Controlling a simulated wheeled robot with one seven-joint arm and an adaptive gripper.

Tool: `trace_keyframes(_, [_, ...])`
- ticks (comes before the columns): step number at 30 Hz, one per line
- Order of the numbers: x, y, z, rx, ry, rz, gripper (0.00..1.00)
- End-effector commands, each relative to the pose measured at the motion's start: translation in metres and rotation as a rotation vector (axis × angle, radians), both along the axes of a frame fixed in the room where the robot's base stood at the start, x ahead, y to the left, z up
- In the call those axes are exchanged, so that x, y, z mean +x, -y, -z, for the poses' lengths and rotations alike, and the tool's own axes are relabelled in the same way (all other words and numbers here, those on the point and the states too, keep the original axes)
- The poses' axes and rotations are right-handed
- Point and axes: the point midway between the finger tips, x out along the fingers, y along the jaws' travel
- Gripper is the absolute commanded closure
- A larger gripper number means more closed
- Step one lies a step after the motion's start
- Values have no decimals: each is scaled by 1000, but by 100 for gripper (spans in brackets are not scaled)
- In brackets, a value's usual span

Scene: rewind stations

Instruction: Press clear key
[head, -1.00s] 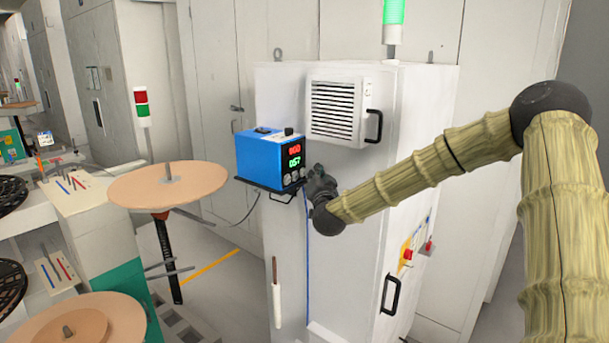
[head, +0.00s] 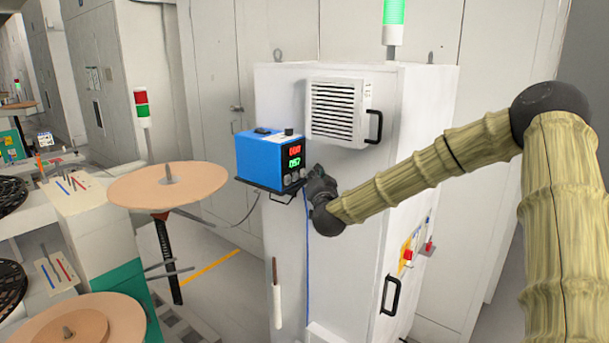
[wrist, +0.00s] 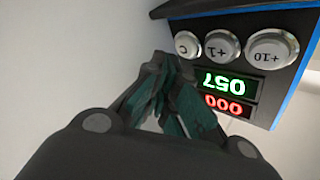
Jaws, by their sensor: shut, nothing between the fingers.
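A blue counter box (head: 268,156) sits on a black shelf on the front of the white cabinet. In the wrist view, its dark panel appears upside down, with a round silver C key (wrist: 188,44), a +1 key (wrist: 222,47) and a +10 key (wrist: 271,48). A green display (wrist: 228,84) reads 057 and a red display (wrist: 229,107) reads 000. My gripper (wrist: 172,62) is shut and empty, its fingertips close to the C key. I cannot tell whether they touch it. In the head view, my gripper (head: 311,180) is just right of the box's panel.
The white cabinet (head: 345,230) carries a louvred vent (head: 335,108) above and right of the box. A black handle (head: 390,294) is lower right. A round tan disc (head: 168,186) stands to the left. Floor shows between the disc and cabinet.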

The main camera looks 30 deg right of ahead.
Motion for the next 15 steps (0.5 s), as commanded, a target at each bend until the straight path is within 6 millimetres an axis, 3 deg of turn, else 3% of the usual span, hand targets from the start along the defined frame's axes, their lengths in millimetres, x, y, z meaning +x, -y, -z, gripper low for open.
trace_keyframes(15, [8, -5, 0, 0, 1, -1, 100])
